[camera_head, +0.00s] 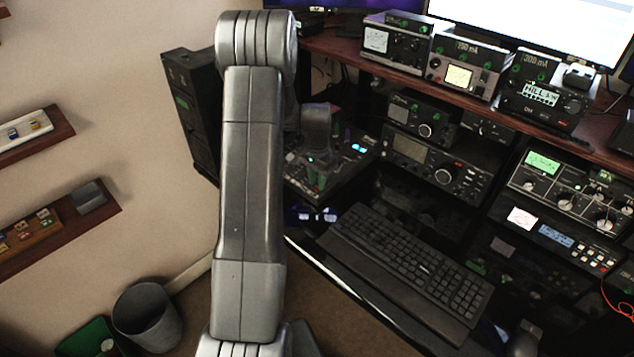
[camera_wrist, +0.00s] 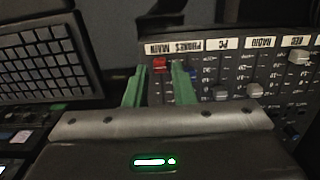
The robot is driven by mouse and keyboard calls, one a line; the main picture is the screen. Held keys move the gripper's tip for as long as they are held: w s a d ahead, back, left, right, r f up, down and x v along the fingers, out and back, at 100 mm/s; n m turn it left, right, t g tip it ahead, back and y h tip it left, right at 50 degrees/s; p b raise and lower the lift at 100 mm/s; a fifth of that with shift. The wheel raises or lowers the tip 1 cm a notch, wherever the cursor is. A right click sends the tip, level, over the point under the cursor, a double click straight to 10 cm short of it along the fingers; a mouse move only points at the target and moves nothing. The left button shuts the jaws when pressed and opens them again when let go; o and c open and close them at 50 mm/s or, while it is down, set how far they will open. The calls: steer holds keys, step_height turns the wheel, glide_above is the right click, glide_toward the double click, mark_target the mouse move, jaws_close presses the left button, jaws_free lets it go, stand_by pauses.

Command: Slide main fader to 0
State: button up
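The main fader is a red cap (camera_wrist: 159,65) under the upside-down MAIN label on the dark mixer panel (camera_wrist: 236,72) in the wrist view. My gripper (camera_wrist: 161,72) is open, with two green fingers pointing at the panel. The red cap shows in the gap between the fingertips; I cannot tell whether either finger touches it. The right finger partly covers the PHONES strip, whose blue cap (camera_wrist: 194,73) shows beside it. In the head view my gripper (camera_head: 316,180) is low over the mixer, and the fader is too small to make out.
White fader caps (camera_wrist: 255,90) stand to the right of the fingers. A keyboard (camera_wrist: 40,62) lies to the left in the wrist view. In the head view, radio units (camera_head: 437,165) and a desk shelf (camera_head: 480,105) stand right of the mixer.

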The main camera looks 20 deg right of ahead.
mark_target(327, 183)
steer(key=shift+f, duration=0.8)
jaws_close()
steer(key=shift+w+d+r, duration=0.1)
steer(key=shift+w+d, duration=0.05)
steer(key=shift+d, duration=0.15)
steer(key=d, duration=0.1)
steer(key=w+d, duration=0.1)
steer(key=d, duration=0.1)
steer(key=shift+w+d+r, duration=0.15)
steer(key=shift+w+d, duration=0.15)
steer(key=shift+d, duration=0.1)
steer(key=shift+a, duration=0.15)
jaws_free()
steer(key=shift+s, duration=0.1)
